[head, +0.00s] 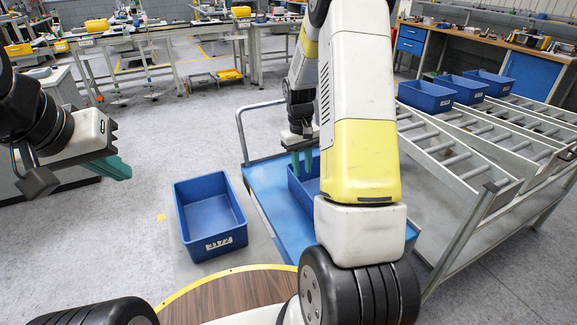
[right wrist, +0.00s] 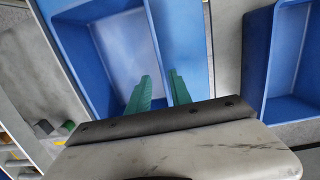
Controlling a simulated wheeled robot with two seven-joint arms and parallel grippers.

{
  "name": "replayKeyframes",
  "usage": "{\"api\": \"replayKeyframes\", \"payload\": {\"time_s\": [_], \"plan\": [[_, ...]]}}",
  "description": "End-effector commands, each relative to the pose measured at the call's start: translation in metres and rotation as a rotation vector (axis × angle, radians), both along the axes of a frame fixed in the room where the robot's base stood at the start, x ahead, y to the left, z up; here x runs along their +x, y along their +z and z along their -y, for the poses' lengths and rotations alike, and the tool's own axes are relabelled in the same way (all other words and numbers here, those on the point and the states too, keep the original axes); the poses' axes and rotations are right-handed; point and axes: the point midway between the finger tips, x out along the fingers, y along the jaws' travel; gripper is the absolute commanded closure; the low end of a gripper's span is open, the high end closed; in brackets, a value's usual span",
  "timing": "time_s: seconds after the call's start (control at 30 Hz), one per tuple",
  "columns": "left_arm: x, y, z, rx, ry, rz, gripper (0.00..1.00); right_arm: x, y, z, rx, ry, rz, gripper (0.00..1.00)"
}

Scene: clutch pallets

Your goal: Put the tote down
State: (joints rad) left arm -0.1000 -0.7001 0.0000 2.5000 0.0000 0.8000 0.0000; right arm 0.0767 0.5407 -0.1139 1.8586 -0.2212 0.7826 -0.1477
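A blue open tote (head: 305,190) stands on the blue deck of a cart (head: 270,190), partly hidden by my right arm. My right gripper (head: 302,162) points down at this tote with its green fingers apart. In the right wrist view, the fingers (right wrist: 159,88) straddle the long wall of the tote (right wrist: 100,12), one inside and one outside. The tote looks empty. A second empty blue tote (head: 210,218) sits on a grey floor area left of the cart. My left gripper (head: 106,167) hangs in the air at the left, away from both totes; its finger gap is not clear.
Three blue totes (head: 426,97) stand at the upper end of a sloped roller rack (head: 470,150) on the right. A round wooden top with a yellow edge (head: 225,292) is in front. Workbenches (head: 165,45) line the back. The floor at left centre is free.

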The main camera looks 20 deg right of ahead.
Motion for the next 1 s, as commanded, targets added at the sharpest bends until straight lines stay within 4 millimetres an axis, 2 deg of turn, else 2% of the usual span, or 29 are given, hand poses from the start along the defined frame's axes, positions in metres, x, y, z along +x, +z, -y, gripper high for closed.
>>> {"api": "replayKeyframes", "payload": {"time_s": [0.17, 0.27, 0.37, 0.5, 0.7, 0.8, 0.9, 1.0], "plan": [[0.0, 0.0, 0.0, 0.0, 0.0, 0.0, 1.0, -0.001, 0.02, -0.003, 0.005, -0.003, 0.015, 0.75], [0.0, 0.0, 0.0, 0.0, 0.0, 0.0, 1.0, -0.008, 0.049, -0.012, 0.019, -0.012, 0.057, 0.75], [0.0, 0.0, 0.0, 0.0, 0.0, 0.0, 1.0, -0.025, 0.093, -0.027, 0.043, -0.025, 0.128, 0.75], [0.0, 0.0, 0.0, 0.0, 0.0, 0.0, 1.0, -0.062, 0.152, -0.051, 0.089, -0.044, 0.239, 0.75], [0.0, 0.0, 0.0, 0.0, 0.0, 0.0, 1.0, -0.127, 0.213, -0.082, 0.158, -0.061, 0.391, 0.75], [0.0, 0.0, 0.0, 0.0, 0.0, 0.0, 1.0, -0.161, 0.231, -0.095, 0.191, -0.064, 0.462, 0.75], [0.0, 0.0, 0.0, 0.0, 0.0, 0.0, 1.0, -0.191, 0.241, -0.106, 0.222, -0.069, 0.52, 0.75], [0.0, 0.0, 0.0, 0.0, 0.0, 0.0, 1.0, -0.211, 0.245, -0.113, 0.244, -0.071, 0.563, 0.75]]}}
